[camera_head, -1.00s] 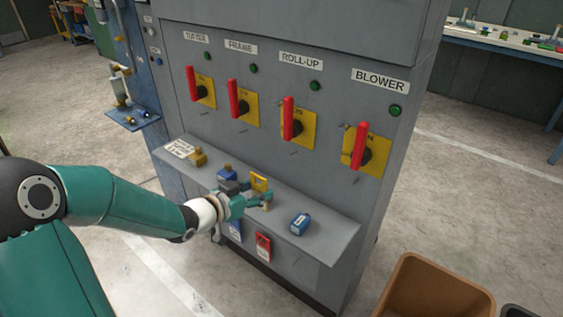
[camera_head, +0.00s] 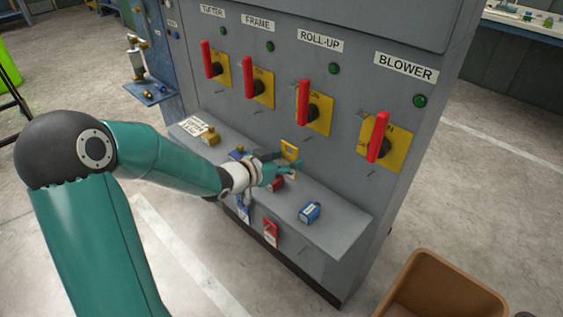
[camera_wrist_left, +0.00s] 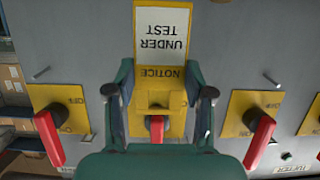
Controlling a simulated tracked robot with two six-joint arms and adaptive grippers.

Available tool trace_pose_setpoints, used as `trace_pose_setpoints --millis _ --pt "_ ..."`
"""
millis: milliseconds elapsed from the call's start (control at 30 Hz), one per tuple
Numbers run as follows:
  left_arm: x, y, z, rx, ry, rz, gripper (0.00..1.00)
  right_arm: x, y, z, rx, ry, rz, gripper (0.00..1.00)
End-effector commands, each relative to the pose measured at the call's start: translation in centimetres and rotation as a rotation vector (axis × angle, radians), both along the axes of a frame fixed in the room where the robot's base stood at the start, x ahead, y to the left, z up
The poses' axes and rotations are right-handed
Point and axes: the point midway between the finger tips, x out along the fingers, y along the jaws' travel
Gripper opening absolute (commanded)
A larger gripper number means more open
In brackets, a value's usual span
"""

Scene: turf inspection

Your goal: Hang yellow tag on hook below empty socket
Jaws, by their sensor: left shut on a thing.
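The yellow tag, with a white part reading "UNDER TEST" and a yellow band reading "NOTICE", shows upside down in the left wrist view (camera_wrist_left: 160,45). In the head view the yellow tag (camera_head: 290,150) is small, above the grey shelf and in front of the panel. My left gripper (camera_head: 293,168) is shut on it; the fingers flank its yellow block in the left wrist view (camera_wrist_left: 158,96). Thin hooks stick out below the switches, such as the ones under ROLL-UP (camera_head: 313,140) and BLOWER (camera_head: 371,175). I cannot tell which socket is empty. My right gripper is not in view.
The grey shelf (camera_head: 345,233) carries a brass padlock (camera_head: 210,138), a red one (camera_head: 277,184) and a blue one (camera_head: 310,213). Blue (camera_head: 243,210) and red (camera_head: 270,232) tags hang at its front. Red switch handles (camera_head: 378,136) jut out. A brown bin (camera_head: 435,285) stands at right.

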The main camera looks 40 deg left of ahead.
Motion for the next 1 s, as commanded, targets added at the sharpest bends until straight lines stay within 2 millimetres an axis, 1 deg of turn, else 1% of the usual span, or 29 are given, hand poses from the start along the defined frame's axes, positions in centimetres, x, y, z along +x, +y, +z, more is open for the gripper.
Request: trace_pose_setpoints --millis 1000 --pt "6.2 -0.6 -0.4 0.000 0.000 -0.003 0.18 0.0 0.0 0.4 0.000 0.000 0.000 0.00"
